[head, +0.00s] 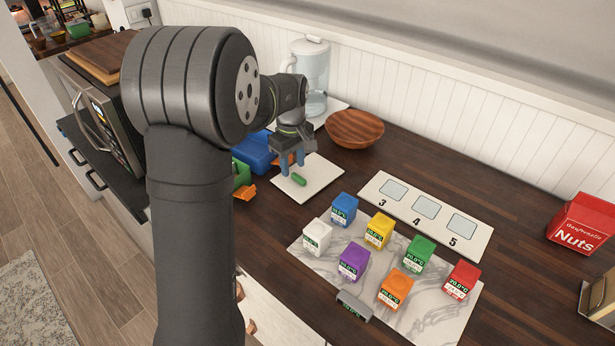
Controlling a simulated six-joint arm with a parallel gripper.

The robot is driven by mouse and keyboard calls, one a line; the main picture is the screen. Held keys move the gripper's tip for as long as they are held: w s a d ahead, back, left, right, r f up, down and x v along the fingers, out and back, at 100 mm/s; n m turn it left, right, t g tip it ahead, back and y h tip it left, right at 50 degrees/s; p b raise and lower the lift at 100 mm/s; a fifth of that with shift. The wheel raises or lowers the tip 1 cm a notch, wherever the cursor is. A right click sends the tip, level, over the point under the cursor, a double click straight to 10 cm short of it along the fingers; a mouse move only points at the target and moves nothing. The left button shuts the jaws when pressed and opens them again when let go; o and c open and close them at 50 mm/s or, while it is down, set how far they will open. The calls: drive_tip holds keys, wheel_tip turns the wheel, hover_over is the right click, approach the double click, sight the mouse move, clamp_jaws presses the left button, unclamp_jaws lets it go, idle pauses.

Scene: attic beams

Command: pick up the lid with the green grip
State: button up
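The lid (322,174) is a flat white square with a short green grip (299,181) lying across its middle. It rests on the dark wooden counter near the middle of the head view. My gripper (292,167) points down just above the lid, on the far side of the green grip. Its two blue fingers are apart with nothing between them. I cannot tell the exact height of the fingertips over the lid. My own arm hides part of the area to the left.
A wooden bowl (354,128) and a water jug (311,75) stand behind. Blue (253,152) and green (242,174) containers sit left of the lid. A marble board (431,326) with several coloured cubes and a numbered white panel (405,211) lie to the right.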

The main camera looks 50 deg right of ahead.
drive_tip(key=shift+f, duration=1.25)
clamp_jaws()
